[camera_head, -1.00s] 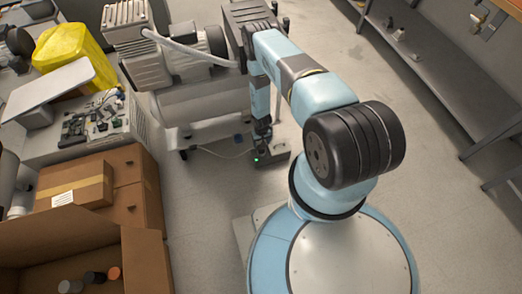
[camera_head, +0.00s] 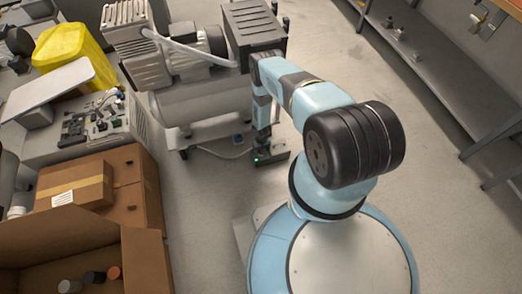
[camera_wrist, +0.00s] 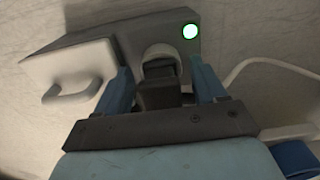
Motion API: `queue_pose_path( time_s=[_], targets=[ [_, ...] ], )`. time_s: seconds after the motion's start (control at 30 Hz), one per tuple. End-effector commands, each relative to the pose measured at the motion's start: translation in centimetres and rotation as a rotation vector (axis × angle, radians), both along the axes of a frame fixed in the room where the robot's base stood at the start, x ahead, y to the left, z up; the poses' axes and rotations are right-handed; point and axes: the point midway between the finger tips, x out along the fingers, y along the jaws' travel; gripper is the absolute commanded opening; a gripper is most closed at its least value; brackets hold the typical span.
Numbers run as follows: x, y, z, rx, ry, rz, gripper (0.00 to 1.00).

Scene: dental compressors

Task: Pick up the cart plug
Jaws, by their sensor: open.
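My gripper (camera_wrist: 162,75) is open in the wrist view, with a blue finger on each side. A dark plug-like piece (camera_wrist: 158,94) with a pale rounded collar lies between the fingers, against a dark grey block (camera_wrist: 112,42) with a lit green spot. I cannot tell whether the fingers touch it, or whether it is the cart plug. A blue piece (camera_wrist: 297,158) beside a white cable (camera_wrist: 270,66) shows at lower right. In the head view, my gripper is low beside the dark block (camera_head: 274,162), its fingertips hidden. A small blue piece (camera_head: 238,140) lies left of it, near the cable.
A white handled part (camera_wrist: 70,72) sits at the block's left side. In the head view, the compressor (camera_head: 205,100) stands just behind and left of my arm. Cardboard boxes (camera_head: 132,165) are at left, a shelf (camera_head: 440,75) at right. Floor between arm and shelf is clear.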

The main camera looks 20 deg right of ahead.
Motion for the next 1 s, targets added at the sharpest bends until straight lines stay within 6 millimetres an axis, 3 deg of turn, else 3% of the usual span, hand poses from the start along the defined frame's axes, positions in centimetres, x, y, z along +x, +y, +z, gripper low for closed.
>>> queue_pose_path(
  time_s=[0.27, 0.87, 1.0],
  targets=[
    [0.03, 0.04, -0.13, 0.0, 0.0, 0.0, 0.7],
    [0.02, 0.12, -0.11, 0.0, 0.0, 0.001, 0.13],
    [0.03, 0.14, -0.1, 0.0, 0.0, 0.001, 0.13]
  ],
)
